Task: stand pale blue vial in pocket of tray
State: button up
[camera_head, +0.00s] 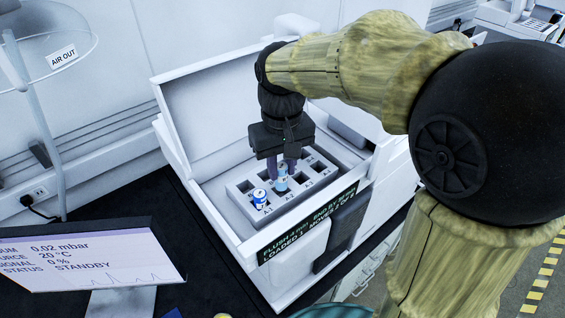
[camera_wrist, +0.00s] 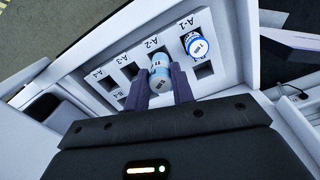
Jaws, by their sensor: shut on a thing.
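My gripper (camera_head: 281,172) points down over the grey tray (camera_head: 240,188) and is shut on the pale blue vial (camera_head: 281,183). In the wrist view the vial (camera_wrist: 159,72) is upright between the two dark fingers (camera_wrist: 159,85). It lines up with the pocket marked A-2. Whether its base is inside that pocket or just above it I cannot tell. A second vial, white with a darker blue band (camera_head: 260,198), stands in the pocket marked A-1; it also shows in the wrist view (camera_wrist: 197,45).
The tray sits inside an open white instrument (camera_head: 205,190) with raised walls around it. Other tray pockets, such as A-3, look empty. A display strip (camera_head: 310,222) runs along the front edge. A monitor (camera_head: 92,257) stands at the lower left on the dark bench.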

aim_at(282, 178)
jog(key=shift+f, duration=0.2)
jog(key=shift+f+b, duration=0.5)
jog(key=shift+f, duration=0.35)
jog(key=shift+w+f+b, duration=0.1)
jog(key=shift+f+b, duration=0.2)
jog(key=shift+b, duration=0.15)
jog(key=shift+f, duration=0.15)
jog(key=shift+f+b, duration=0.3)
jog(key=shift+f, duration=0.1)
jog(key=shift+f, duration=0.1)
jog(key=o, duration=1.5)
jog(key=shift+c, duration=0.2)
